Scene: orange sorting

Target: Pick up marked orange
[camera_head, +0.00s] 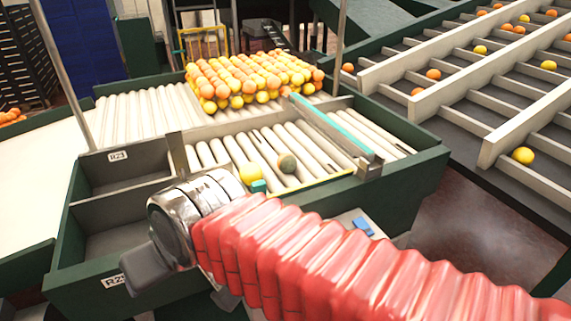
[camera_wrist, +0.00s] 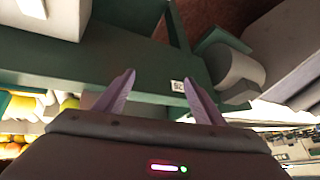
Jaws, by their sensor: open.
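A dark greenish-brown fruit with an orange patch (camera_head: 287,164), which looks like the marked orange, lies on the pale rollers (camera_head: 222,150) in the head view. A plain yellow fruit (camera_head: 250,174) lies to its left, a little nearer. My gripper (camera_wrist: 158,78) shows in the wrist view with its two purple fingers apart and nothing between them. In the wrist view it faces a green frame wall, and the marked fruit cannot be made out there. In the head view my red-sleeved arm and silver wrist are in front of the rollers; the fingers cannot be made out.
Two grey bins (camera_head: 120,174) stand left of the rollers, divided by a wall. A large pile of oranges (camera_head: 250,78) sits behind on more rollers. A teal-topped rail (camera_head: 330,125) runs along the right of the rollers. Sloped sorting lanes (camera_head: 470,100) hold scattered fruit at the right.

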